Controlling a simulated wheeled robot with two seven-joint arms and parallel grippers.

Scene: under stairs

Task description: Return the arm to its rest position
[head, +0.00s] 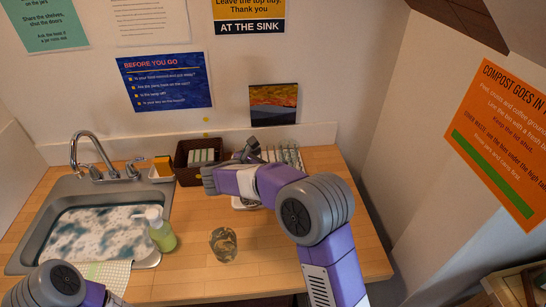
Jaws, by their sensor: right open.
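My right arm (335,262), purple and grey, comes up from the lower right and bends left over the counter. Its gripper (249,150) is open near the back of the counter, partly hidden behind my own forearm, close to a dark brown basket (184,174) and a dish rack (291,155). I see nothing held in it, though the view between the fingers is poor. Part of my left arm (52,286) shows in the lower left corner; its gripper is out of view.
A sink (40,262) with foamy water and a tap (90,150) is at left. A green soap bottle (160,232) stands at its right edge. A patterned glass or jar (223,244) stands on the wooden counter (190,270) below my forearm. A wall (385,130) rises at right.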

